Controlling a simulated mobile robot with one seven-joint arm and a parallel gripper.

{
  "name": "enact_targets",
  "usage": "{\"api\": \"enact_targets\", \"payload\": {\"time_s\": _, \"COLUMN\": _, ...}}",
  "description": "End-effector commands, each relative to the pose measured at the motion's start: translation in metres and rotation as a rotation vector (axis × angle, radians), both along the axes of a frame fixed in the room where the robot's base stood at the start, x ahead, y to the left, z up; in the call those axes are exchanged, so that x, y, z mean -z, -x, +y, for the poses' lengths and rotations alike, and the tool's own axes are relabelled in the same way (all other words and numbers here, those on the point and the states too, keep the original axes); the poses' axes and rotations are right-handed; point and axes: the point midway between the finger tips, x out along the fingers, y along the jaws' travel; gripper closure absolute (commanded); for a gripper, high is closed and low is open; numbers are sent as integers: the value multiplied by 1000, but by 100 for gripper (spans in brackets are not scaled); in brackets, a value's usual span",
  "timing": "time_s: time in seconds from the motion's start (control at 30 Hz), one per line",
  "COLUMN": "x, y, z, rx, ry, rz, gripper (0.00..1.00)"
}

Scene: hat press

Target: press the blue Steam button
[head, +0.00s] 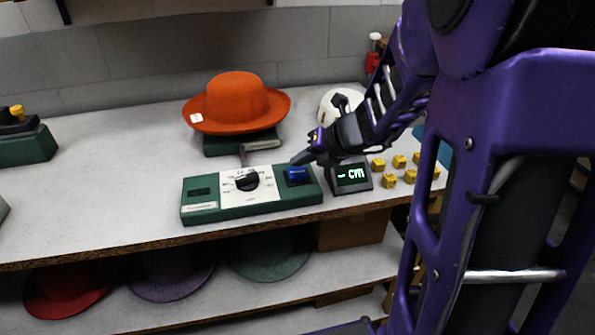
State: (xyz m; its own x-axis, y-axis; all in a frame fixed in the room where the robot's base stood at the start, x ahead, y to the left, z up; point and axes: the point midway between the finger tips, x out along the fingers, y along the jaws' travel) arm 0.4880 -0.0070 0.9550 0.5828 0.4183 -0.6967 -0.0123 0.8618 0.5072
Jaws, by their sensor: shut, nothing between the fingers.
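The blue Steam button (299,176) sits at the right end of a green control panel (208,212) on the bench, seen in the head view. My gripper (297,163) is shut and empty. Its tip is at the button's upper edge in the picture; I cannot tell whether it touches the button. The button's top edge is partly covered by the fingers. A black dial (247,180) is on the panel's white middle plate. An orange hat (237,103) rests on a green stand behind the panel.
A display (350,176) reading "-- cm" stands right of the panel, with several yellow cubes (389,181) beyond it. A white round object (340,104) is behind my wrist. Hats lie on the shelf below (350,262).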

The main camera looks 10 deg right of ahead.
Motion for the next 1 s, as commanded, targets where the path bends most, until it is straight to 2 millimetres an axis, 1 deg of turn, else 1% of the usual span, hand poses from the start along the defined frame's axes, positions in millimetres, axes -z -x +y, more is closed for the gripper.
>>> {"api": "enact_targets", "payload": {"time_s": 0.57, "x": 0, "y": 0, "z": 0, "rx": 0, "ry": 0, "rz": 0, "gripper": 100}}
{"api": "enact_targets", "payload": {"time_s": 0.83, "x": 8, "y": 0, "z": 0, "rx": 0, "ry": -1, "rz": 1, "gripper": 100}}
{"api": "enact_targets", "payload": {"time_s": 1.0, "x": 9, "y": 0, "z": 0, "rx": 1, "ry": -1, "rz": 0, "gripper": 100}}
